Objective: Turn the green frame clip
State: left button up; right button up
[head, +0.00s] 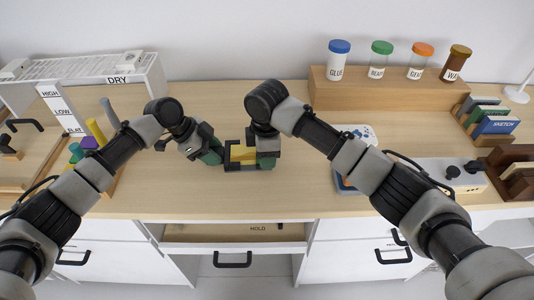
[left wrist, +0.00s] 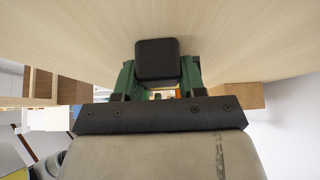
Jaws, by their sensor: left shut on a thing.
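A dark frame (head: 231,167) with a yellow piece (head: 243,154) inside lies on the desk between my two grippers. My left gripper (head: 213,156) is low over the desk, just left of the frame. In the left wrist view its green fingers (left wrist: 158,80) are shut on a dark square block (left wrist: 157,58) with rounded corners. My right gripper (head: 267,162) is at the frame's right side, pointing down, with green at its fingertips; its arm hides its jaws. I cannot make out a green clip apart from the green fingers.
A wooden riser (head: 390,94) with several lidded jars stands at the back right. A white rack (head: 90,72) marked DRY is at the back left. Small books (head: 494,126) stand at the right. An open drawer (head: 215,233) marked HOLD is below the desk's front edge.

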notch_tip(320, 180, up, 12)
dwell(0.7)
pick_arm(q)
jog(key=o, duration=1.2)
